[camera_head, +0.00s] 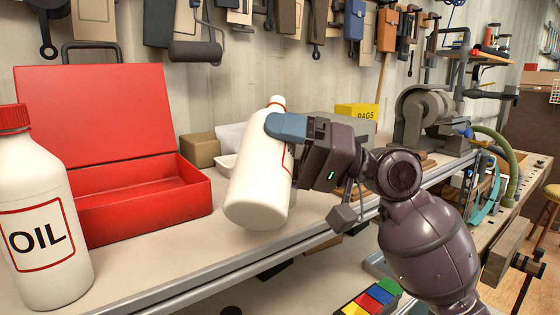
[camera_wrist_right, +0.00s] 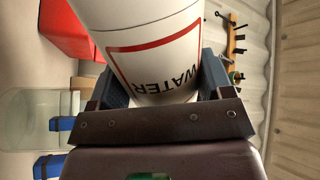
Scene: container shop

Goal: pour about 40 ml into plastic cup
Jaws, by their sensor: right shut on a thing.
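My right gripper (camera_head: 287,127) is shut on a white bottle (camera_head: 257,185) near its top. The right wrist view shows the gripper's fingers (camera_wrist_right: 160,85) on both sides of the bottle, with WATER on its red-framed label (camera_wrist_right: 165,60). The bottle leans slightly, its top to the right in the head view. I cannot tell whether its base touches the bench. A clear, see-through vessel (camera_wrist_right: 35,118), perhaps the plastic cup, shows at the left of the right wrist view. In the head view it is mostly hidden behind the bottle. My left gripper is not in view.
An OIL bottle (camera_head: 42,225) with a red cap stands at the front left of the bench (camera_head: 150,265). An open red toolbox (camera_head: 150,200) is behind it. A yellow RAGS box (camera_head: 357,111) and a grinder (camera_head: 425,110) stand farther right. Tools hang on the wall.

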